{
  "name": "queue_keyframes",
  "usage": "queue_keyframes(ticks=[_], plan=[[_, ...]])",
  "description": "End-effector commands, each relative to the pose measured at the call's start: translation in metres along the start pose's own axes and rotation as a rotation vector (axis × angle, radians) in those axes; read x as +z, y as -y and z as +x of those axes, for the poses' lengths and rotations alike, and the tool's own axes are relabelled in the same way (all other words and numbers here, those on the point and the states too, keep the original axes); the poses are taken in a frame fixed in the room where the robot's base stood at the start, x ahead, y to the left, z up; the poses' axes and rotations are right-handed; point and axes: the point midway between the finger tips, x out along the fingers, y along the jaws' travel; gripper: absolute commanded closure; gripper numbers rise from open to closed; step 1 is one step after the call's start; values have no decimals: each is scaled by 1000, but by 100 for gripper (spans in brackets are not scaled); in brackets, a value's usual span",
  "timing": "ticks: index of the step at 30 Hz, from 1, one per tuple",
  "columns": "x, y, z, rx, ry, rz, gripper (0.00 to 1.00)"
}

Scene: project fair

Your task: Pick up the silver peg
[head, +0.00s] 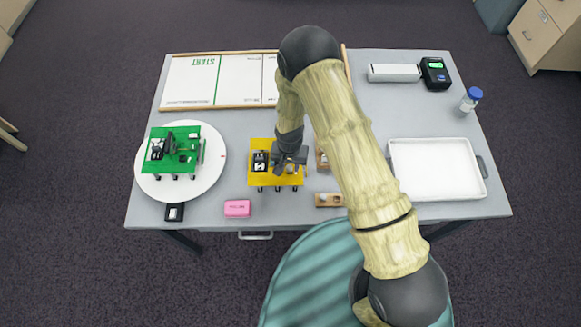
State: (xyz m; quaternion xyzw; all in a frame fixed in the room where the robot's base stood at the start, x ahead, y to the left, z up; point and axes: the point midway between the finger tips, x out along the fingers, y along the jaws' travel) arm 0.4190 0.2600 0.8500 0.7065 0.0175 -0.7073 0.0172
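I cannot make out the silver peg for certain; it is too small or hidden in this view. My gripper (281,169) is over the right part of a yellow wheeled platform (264,181), pointing down. Its fingers are small and dark here, so I cannot tell whether they are open or shut, or touching anything. The yellow platform carries a black-and-white part (260,161) at its left. A small wooden block (329,200) with small fittings lies to the right of the platform. Another wooden piece (322,160) is partly hidden behind my arm.
A green wheeled platform (187,139) stands on a white round board (213,170) at left. A pink block (237,208) lies near the front edge. A white tray (437,150) is at right, with a blue-capped bottle (470,99) behind it. A START board (215,82) lies at the back.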

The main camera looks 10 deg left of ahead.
Motion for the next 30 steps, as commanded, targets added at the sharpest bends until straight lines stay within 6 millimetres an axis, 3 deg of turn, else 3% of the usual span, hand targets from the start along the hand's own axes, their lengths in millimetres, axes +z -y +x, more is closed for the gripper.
queue_keyframes(ticks=[4, 9, 22, 30], plan=[[1, 2, 0, 0, 0, -4, 70], [1, 2, 0, 0, 0, -4, 100], [-1, -1, -4, -1, -1, 4, 100], [-2, 0, -31, -3, -4, 3, 100]])
